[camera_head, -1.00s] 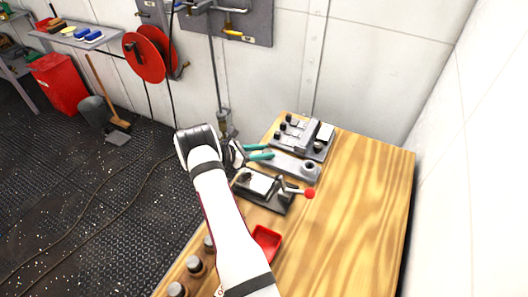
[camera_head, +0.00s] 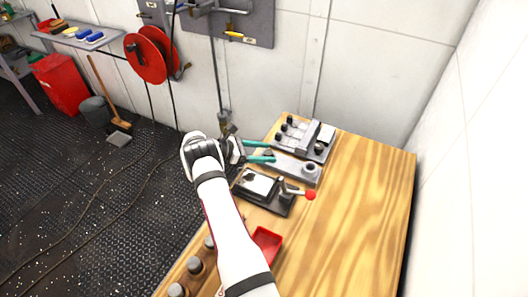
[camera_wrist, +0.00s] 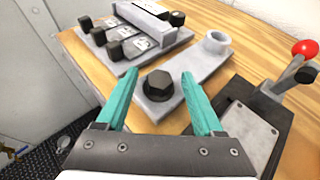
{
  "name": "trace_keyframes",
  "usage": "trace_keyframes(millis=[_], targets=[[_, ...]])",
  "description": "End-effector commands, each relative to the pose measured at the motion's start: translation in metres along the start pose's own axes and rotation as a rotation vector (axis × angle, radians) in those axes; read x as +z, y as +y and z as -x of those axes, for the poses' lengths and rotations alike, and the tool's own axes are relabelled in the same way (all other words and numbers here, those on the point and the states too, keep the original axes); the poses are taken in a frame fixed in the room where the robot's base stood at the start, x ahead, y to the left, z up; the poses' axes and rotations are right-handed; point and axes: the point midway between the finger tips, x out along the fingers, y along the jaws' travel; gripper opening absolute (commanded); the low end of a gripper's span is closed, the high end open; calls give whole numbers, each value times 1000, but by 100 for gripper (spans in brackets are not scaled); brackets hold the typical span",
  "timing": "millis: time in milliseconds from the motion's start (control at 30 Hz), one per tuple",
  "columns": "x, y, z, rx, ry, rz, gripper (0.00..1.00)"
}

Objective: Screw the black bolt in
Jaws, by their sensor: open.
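The black bolt (camera_wrist: 158,85) shows its dark hex head in the wrist view. It stands upright on a collar at the near end of a grey plate (camera_wrist: 187,103). My gripper (camera_wrist: 162,92) is open, its two teal fingers on either side of the bolt head in that view, with a gap to each. I cannot tell how far above the bolt the fingertips are.
A grey block with several black knobs (camera_wrist: 130,36) stands beyond the plate. A dark clamp with a red-ball lever (camera_wrist: 305,48) stands to the right. The right side of the wooden bench (camera_head: 365,205) is clear.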

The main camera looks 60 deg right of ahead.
Motion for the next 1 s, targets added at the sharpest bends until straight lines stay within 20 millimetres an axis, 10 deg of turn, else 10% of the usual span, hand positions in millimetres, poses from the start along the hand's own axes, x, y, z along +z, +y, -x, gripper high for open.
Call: trace_keyframes(millis=[167, 633, 1000], targets=[[0, 1, 13, 3, 0, 0, 69], [0, 0, 142, 3, 0, -1, 69], [0, 0, 158, 0, 0, 0, 69]])
